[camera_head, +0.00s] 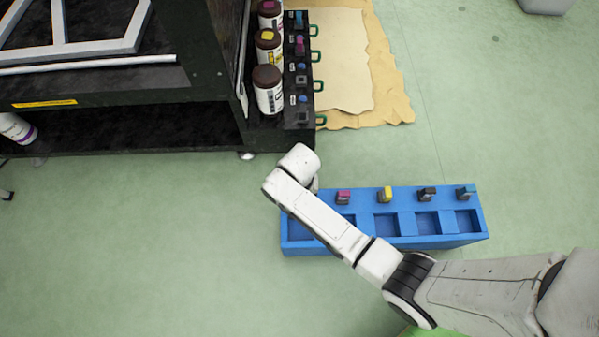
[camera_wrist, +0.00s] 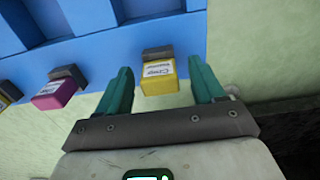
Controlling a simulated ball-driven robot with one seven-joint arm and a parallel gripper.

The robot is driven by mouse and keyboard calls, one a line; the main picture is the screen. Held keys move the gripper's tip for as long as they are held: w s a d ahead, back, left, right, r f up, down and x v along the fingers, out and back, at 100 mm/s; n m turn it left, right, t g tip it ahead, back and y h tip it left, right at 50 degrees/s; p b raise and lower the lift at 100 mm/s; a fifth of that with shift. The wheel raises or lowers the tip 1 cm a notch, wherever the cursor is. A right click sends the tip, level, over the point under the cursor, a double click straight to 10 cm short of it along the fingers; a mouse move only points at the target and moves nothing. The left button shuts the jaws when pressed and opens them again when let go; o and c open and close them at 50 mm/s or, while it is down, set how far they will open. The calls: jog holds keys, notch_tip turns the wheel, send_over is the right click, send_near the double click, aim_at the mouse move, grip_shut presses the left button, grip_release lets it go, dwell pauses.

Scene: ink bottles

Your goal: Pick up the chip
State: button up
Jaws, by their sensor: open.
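A yellow chip (camera_wrist: 158,78) with a dark end and a white label stands at the near rim of the blue tray (camera_wrist: 150,33). My gripper (camera_wrist: 159,66) is open, with its teal fingers on either side of this chip and gaps showing between. I cannot tell how deep the fingers reach. In the head view my arm hides this chip and my fingers, at the left end of the blue tray (camera_head: 432,243). A magenta chip (camera_head: 343,196), a yellow chip (camera_head: 385,194), a black chip (camera_head: 427,194) and a blue-and-dark chip (camera_head: 465,192) stand along the tray's far edge.
A black shelf unit (camera_head: 100,126) stands at the upper left. Brown-capped bottles (camera_head: 268,90) stand on its side by a black rack (camera_head: 299,75). Tan paper sheets (camera_head: 392,100) lie to its right. The green floor (camera_head: 130,250) is clear left of the tray.

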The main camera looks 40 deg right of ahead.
jog(key=c, duration=1)
jog(key=shift+r, duration=0.1)
jog(key=shift+c, duration=0.2)
